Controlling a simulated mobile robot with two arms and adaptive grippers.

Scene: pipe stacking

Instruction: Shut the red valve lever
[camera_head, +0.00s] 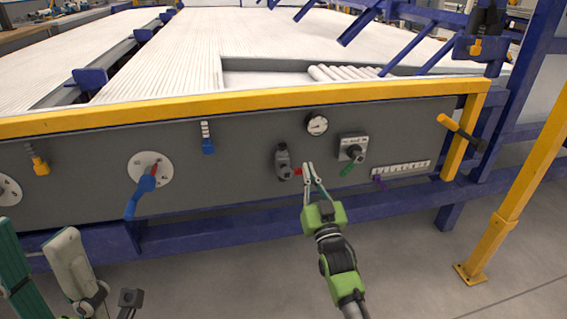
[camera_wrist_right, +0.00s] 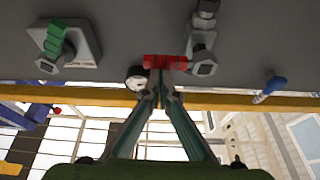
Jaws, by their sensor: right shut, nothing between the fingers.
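The red valve lever (camera_head: 298,171) sticks out to the right of a grey valve body (camera_head: 282,160) on the grey panel. In the right wrist view the red lever (camera_wrist_right: 165,62) lies crosswise beside the valve body (camera_wrist_right: 203,55), just beyond my fingertips. My right gripper (camera_head: 308,166) is shut and empty, with its tips right at the lever. The right gripper (camera_wrist_right: 162,77) also shows in its wrist view, tips together at the lever; I cannot tell whether they touch it.
A switch box with a green handle (camera_head: 347,170) sits right of the valve, and a round gauge (camera_head: 317,124) above. A dial with a blue handle (camera_head: 141,189) is at left. A yellow rail (camera_head: 240,102) runs above the panel; floor lies open below.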

